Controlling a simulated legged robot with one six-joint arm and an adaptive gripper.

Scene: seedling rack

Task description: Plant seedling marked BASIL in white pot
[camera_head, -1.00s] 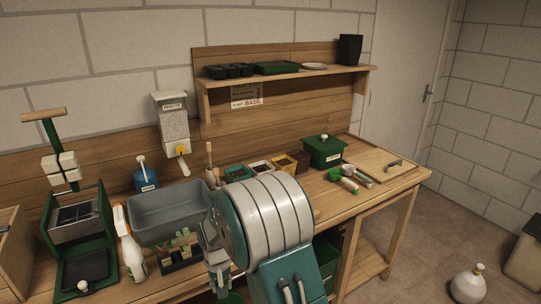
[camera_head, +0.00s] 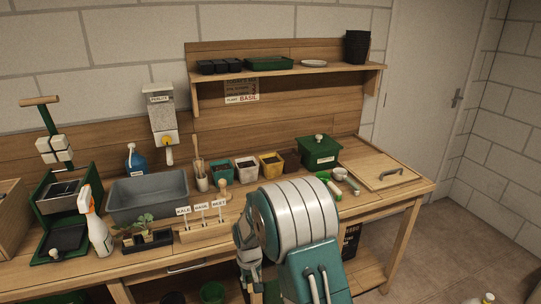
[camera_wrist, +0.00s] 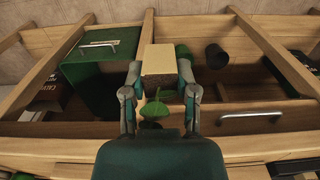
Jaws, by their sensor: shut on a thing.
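My gripper (camera_wrist: 160,80) is shut on a seedling in the wrist view. A tan block (camera_wrist: 158,60), seemingly its plug, sits between the fingertips, and its green leaves (camera_wrist: 153,109) show nearer the camera. No marking is readable on it. In the head view my gripper (camera_head: 250,262) is low at the bench's front edge, largely hidden by my arm. The white pot (camera_head: 245,169) stands upright on the bench between a teal and a yellow pot, with dark soil in it. A black tray (camera_head: 148,241) with green seedlings stands at the left.
A wooden holder (camera_head: 203,231) with name tags, including KALE and BEET, stands near the front edge. The grey basin (camera_head: 148,197), spray bottle (camera_head: 97,230), teal pot (camera_head: 222,171), yellow pot (camera_head: 271,165) and green box (camera_head: 319,152) surround the work area. A shelf (camera_head: 290,75) overhangs the back.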

